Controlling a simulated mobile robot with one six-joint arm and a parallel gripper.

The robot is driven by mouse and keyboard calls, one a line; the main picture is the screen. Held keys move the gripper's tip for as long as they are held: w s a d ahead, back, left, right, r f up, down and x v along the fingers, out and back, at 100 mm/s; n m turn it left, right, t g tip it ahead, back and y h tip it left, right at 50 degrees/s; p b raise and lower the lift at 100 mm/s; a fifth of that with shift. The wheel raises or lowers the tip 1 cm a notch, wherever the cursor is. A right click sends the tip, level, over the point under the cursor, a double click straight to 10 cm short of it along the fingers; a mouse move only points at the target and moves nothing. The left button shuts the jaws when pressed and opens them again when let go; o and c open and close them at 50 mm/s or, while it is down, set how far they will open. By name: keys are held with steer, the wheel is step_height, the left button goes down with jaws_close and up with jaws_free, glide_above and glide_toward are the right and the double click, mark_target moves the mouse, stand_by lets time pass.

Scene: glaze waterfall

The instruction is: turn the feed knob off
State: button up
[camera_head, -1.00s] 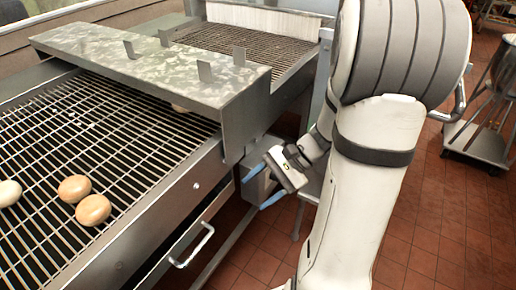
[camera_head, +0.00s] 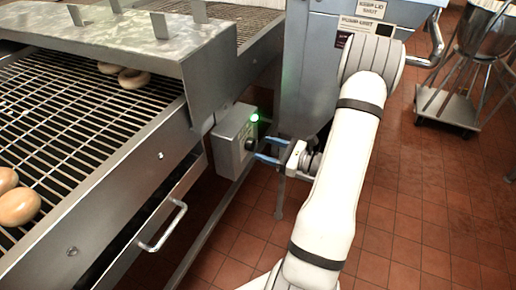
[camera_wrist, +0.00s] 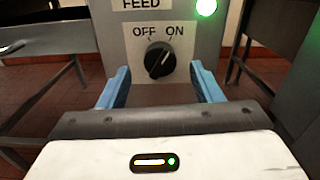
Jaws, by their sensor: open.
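The feed knob (camera_wrist: 160,60) is a round black dial on the grey control box, under the labels FEED, OFF and ON. Its pointer seems to lean up and right, toward ON. A green lamp (camera_wrist: 206,6) glows above right of it. In the head view the knob (camera_head: 250,144) is on the side of the box (camera_head: 230,145), with the lamp lit above. My gripper (camera_wrist: 161,80) is open and empty, its blue fingers left and right of the knob in the wrist view. In the head view my gripper (camera_head: 262,149) faces the knob closely; contact cannot be told.
The wire conveyor (camera_head: 80,110) with several doughnuts (camera_head: 18,206) runs at left. A bar handle (camera_head: 165,228) sticks out below its side. A blue-grey cabinet (camera_head: 310,70) stands behind my gripper. A wheeled stand (camera_head: 447,108) is at right. The tiled floor (camera_head: 400,235) is clear in front.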

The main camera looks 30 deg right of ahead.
mark_target(255, 147)
steer(key=shift+x, duration=1.6)
steer(key=c, duration=1)
steer(key=shift+f+n+b, duration=0.1)
steer(key=shift+n+b, duration=0.2)
steer(key=shift+b, duration=0.1)
steer(key=shift+s+a+f+n+b, duration=0.1)
steer(key=shift+n+b, duration=2.75)
steer(key=shift+b, duration=0.2)
steer(key=shift+s+a+f+n+b, duration=0.1)
steer(key=shift+n+b, duration=2.75)
steer(key=shift+b, duration=0.15)
steer(key=shift+r, duration=0.1)
